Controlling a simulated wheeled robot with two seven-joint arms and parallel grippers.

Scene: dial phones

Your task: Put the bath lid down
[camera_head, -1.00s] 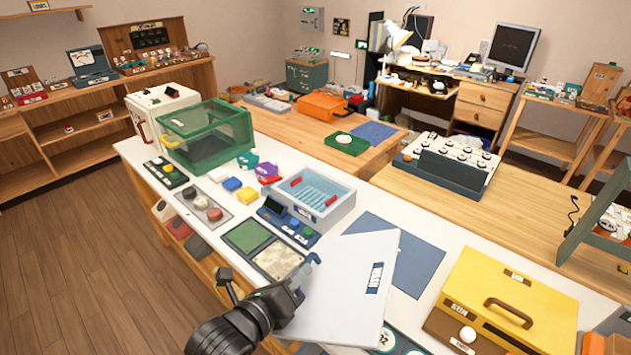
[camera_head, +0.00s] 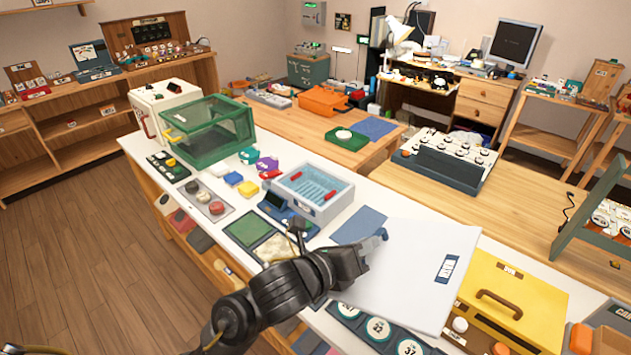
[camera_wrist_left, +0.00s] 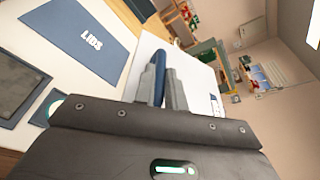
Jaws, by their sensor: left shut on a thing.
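The bath lid (camera_head: 420,265) is a wide pale grey panel with a dark blue label. My left gripper (camera_head: 378,244) is shut on its blue handle at the left side; the handle also shows between the fingers (camera_wrist_left: 162,82) in the left wrist view, with the lid (camera_wrist_left: 188,52) beyond. The lid hangs over the counter and hides much of the blue mat (camera_head: 358,224), marked LIDS in the left wrist view (camera_wrist_left: 72,38). I cannot tell whether the lid touches the counter. The bath (camera_head: 330,211), a grey open tub with red handles, stands uncovered behind. My right gripper is out of view.
A yellow box (camera_head: 530,290) with a brown handle stands close to the lid's right side. Round-marked dark tiles (camera_head: 378,329) lie at the front edge. A green pad (camera_head: 248,230) and a green clear-sided case (camera_head: 205,132) are further left on the white counter.

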